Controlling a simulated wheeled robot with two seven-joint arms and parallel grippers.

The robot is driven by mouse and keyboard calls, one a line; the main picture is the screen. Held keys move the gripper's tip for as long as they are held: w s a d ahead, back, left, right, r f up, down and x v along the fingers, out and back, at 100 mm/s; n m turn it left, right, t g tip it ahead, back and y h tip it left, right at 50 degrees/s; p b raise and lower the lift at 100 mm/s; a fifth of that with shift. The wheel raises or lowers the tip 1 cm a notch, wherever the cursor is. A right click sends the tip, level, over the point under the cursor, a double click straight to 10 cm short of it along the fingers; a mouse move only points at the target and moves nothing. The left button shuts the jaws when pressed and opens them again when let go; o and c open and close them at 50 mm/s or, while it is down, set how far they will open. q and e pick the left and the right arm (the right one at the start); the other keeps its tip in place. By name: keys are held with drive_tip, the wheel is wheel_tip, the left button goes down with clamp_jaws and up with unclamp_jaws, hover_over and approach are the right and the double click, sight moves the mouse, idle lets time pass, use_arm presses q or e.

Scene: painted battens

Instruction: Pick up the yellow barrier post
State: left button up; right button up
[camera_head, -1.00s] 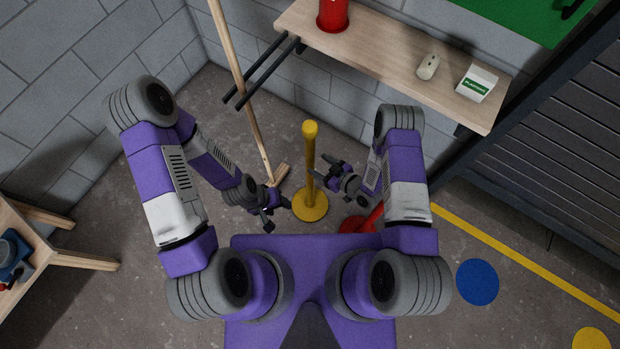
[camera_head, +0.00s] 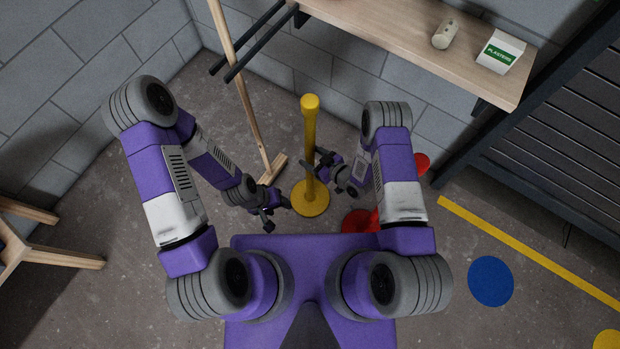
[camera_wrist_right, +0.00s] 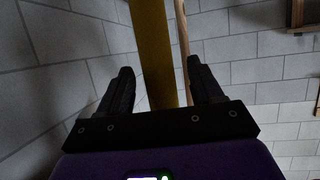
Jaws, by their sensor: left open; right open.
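The yellow barrier post (camera_head: 310,135) stands upright on its round yellow base (camera_head: 311,203) in the middle of the head view. My right gripper (camera_head: 312,163) is open at the post's right side, about halfway up. In the right wrist view the post (camera_wrist_right: 153,50) runs between the two open fingers of the right gripper (camera_wrist_right: 157,85); I cannot tell whether they touch it. My left gripper (camera_head: 280,204) is open and empty, low and left of the post's base.
A wooden pole (camera_head: 240,90) with a foot leans left of the post. A wooden shelf (camera_head: 400,40) on black brackets holds a plasters box (camera_head: 500,50) and a pale object (camera_head: 446,33). A red object (camera_head: 360,220) lies by my right arm. A wooden stool (camera_head: 60,258) stands at left.

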drive_tip(key=b+x, duration=0.1)
drive_tip(key=x, duration=0.2)
drive_tip(key=shift+w+a, duration=0.1)
drive_tip(key=shift+w, duration=0.05)
drive_tip(key=shift+c, duration=0.4)
clamp_jaws()
idle(0.8)
drive_tip(key=shift+r, duration=0.25)
